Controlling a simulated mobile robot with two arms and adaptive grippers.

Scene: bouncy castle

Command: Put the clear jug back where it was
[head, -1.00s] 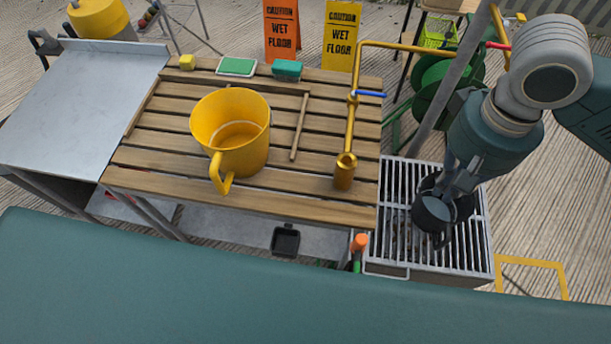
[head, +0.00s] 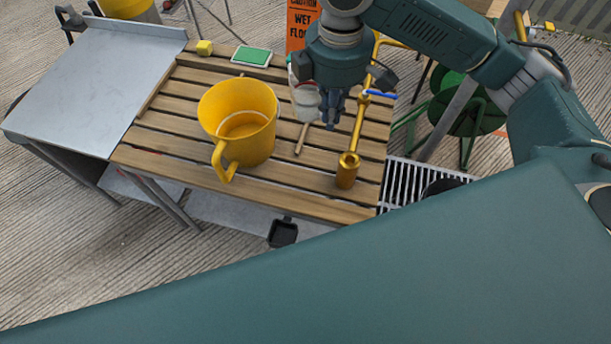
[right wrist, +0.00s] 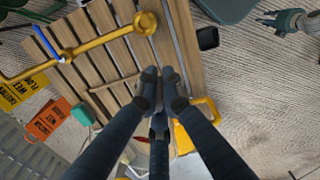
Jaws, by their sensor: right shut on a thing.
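My right gripper (head: 332,118) is over the right half of the slatted table. Its fingers are shut close together, also in the right wrist view (right wrist: 162,85). A pale, whitish, see-through thing (head: 305,104) shows just left of these fingers; I take it for the clear jug, held by a thin part. Arm and fingers hide much of it, and its gap to the table is unclear. My left gripper (right wrist: 278,19) shows small at the right wrist view's upper right, its fingers apart and empty, away from the table.
A large yellow jug (head: 238,130) stands on the slatted table (head: 300,195), left of my right gripper. A brass tap with blue lever (head: 381,95) rises to its right. A grill grate (head: 400,183) is right.

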